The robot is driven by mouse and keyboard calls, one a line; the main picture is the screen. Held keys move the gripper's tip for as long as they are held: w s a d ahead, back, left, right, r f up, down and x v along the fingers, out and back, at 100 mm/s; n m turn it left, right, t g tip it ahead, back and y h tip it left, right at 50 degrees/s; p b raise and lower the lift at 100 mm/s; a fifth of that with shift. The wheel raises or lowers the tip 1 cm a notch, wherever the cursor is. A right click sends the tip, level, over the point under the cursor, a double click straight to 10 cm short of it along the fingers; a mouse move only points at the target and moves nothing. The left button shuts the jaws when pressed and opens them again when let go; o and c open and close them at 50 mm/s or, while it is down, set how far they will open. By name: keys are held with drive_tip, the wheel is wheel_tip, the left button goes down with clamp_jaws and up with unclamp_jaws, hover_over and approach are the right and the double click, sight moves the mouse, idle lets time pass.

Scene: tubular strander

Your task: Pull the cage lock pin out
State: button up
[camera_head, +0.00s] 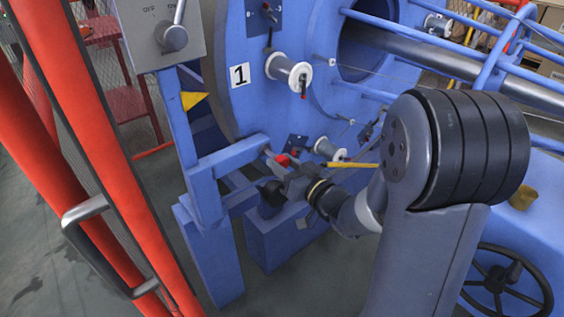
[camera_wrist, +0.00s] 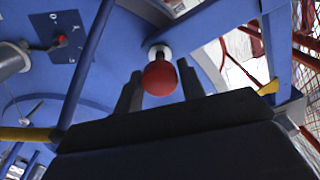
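The cage lock pin shows as a round red knob (camera_wrist: 160,78) on a pale collar in the blue frame, in the middle of the wrist view. In the head view the red knob (camera_head: 283,160) is at the blue frame beside the cage disc, partly hidden by my gripper. My gripper (camera_wrist: 161,84) has its two dark fingers apart, one on each side of the knob. I see no clear grip on it, and whether a finger touches it is hard to tell. In the head view my gripper (camera_head: 286,171) is small and dark, close to the knob.
The blue cage disc (camera_head: 240,115) marked 1 carries white bobbins (camera_head: 290,72). A yellow bar (camera_head: 352,165) runs close to my wrist. A grey switch box (camera_head: 160,30) stands above on the blue post. Red-orange guard posts (camera_head: 75,100) are at the left, with open floor beside them.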

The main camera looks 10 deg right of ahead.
drive_tip(key=o, duration=0.3)
drive_tip(key=p+v, duration=0.1)
drive_tip(key=v, duration=1)
drive_tip(key=shift+w, duration=0.1)
idle(0.4)
drive_tip(key=x, duration=1.3)
drive_tip(key=shift+w+a+b, duration=0.1)
drive_tip(key=shift+w+b, duration=0.05)
drive_tip(key=shift+b, duration=0.2)
